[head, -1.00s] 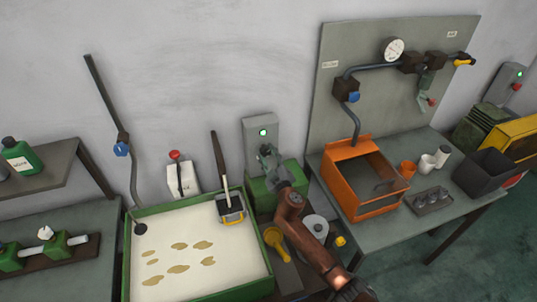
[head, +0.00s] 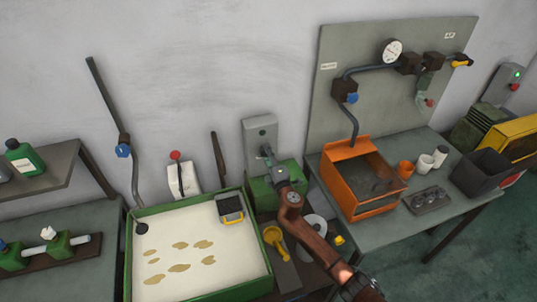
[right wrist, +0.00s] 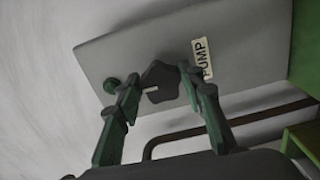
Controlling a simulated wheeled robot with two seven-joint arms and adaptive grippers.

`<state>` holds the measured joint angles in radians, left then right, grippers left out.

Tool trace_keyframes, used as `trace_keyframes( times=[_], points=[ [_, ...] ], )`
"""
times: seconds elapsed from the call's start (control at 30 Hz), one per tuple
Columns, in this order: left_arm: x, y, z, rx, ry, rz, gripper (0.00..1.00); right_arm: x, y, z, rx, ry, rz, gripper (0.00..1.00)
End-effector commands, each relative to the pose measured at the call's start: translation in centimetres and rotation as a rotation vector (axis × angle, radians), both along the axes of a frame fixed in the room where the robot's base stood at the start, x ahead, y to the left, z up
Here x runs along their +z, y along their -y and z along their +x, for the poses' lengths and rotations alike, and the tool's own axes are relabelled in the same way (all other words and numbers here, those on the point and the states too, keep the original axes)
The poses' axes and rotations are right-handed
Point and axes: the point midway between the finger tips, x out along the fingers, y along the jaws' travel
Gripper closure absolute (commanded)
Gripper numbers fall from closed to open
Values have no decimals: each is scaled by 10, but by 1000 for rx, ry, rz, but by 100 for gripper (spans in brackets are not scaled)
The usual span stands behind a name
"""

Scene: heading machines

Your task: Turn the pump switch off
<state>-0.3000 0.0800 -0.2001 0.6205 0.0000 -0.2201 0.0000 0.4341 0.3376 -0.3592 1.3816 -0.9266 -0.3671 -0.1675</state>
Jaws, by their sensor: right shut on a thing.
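The pump switch box (head: 261,130) is a grey box on the wall behind the green tray. In the head view its lamp is dark. The right wrist view shows the box (right wrist: 230,35) tilted, with a PUMP label (right wrist: 202,58), a dark green unlit lamp (right wrist: 109,86) and a black knob (right wrist: 160,84) with a pale pointer mark. My right gripper (head: 267,154) is at the box front. In the right wrist view its fingers (right wrist: 160,98) stand on either side of the knob, shut on it. The fingers hide part of the knob's edges. My left gripper is not in view.
A green-rimmed tray (head: 264,250) of pale liquid stands left of my right arm. A dark upright pipe (head: 218,160) stands behind it. An orange bin (head: 345,152) and cups (head: 424,165) are on the right bench (head: 395,228). A yellow funnel (head: 274,238) lies close to my arm.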

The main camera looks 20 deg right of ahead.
Motion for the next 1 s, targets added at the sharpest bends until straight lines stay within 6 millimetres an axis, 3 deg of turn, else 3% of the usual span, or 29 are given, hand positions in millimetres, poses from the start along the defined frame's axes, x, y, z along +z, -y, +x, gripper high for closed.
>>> trace_keyframes(
  times=[0.63,0.67,0.9,1.0],
  points=[
    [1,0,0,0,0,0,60,-1,-1,0,1,1,-51,88],
    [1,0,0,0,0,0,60,-1,-1,0,1,1,-50,63],
    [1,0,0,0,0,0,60,0,0,0,1,1,-49,46],
    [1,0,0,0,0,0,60,0,0,0,0,2,-48,46]
  ],
)
